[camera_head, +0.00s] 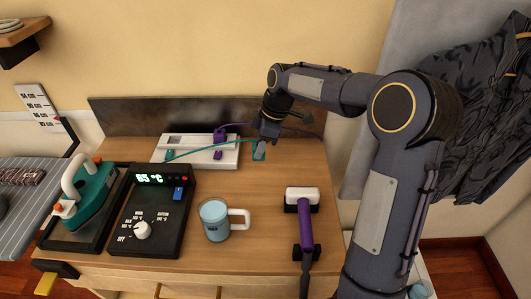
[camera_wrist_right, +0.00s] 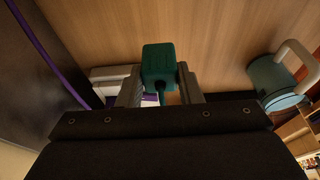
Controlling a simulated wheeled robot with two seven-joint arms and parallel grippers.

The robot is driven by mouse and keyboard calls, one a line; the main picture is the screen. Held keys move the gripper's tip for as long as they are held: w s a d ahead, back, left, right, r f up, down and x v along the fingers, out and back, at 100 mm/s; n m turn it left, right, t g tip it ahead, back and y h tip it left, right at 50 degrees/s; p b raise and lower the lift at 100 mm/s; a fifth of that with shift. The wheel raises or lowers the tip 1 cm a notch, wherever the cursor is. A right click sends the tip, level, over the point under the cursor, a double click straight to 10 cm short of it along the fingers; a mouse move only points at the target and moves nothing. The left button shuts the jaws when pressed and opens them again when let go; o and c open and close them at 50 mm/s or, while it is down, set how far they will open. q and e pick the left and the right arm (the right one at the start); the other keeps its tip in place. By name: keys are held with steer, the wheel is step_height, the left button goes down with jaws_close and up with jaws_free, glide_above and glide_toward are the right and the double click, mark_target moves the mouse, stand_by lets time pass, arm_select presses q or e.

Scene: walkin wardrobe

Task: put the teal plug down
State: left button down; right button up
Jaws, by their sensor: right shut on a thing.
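The teal plug (camera_wrist_right: 158,66) is between the fingers of my right gripper (camera_wrist_right: 160,88), which is shut on it. In the head view the right gripper (camera_head: 264,141) is at the back of the wooden table, just right of the white power strip, with the teal plug (camera_head: 259,152) showing at its tips. A teal cord (camera_head: 205,151) runs left from the plug across the strip. I cannot tell whether the plug touches the table. My left gripper is not in view.
The white power strip (camera_head: 228,156) holds a purple plug (camera_head: 220,134). A mug (camera_head: 215,220), a purple-handled tool (camera_head: 304,228), a black control unit (camera_head: 157,230) and a teal iron (camera_head: 93,190) stand nearer. Bare table lies right of the gripper.

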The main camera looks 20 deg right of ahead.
steer(key=d+f, duration=0.1)
steer(key=w+d+f, duration=0.1)
steer(key=shift+f, duration=1.95)
steer(key=shift+f, duration=0.2)
steer(key=o, duration=1)
steer(key=shift+r, duration=0.1)
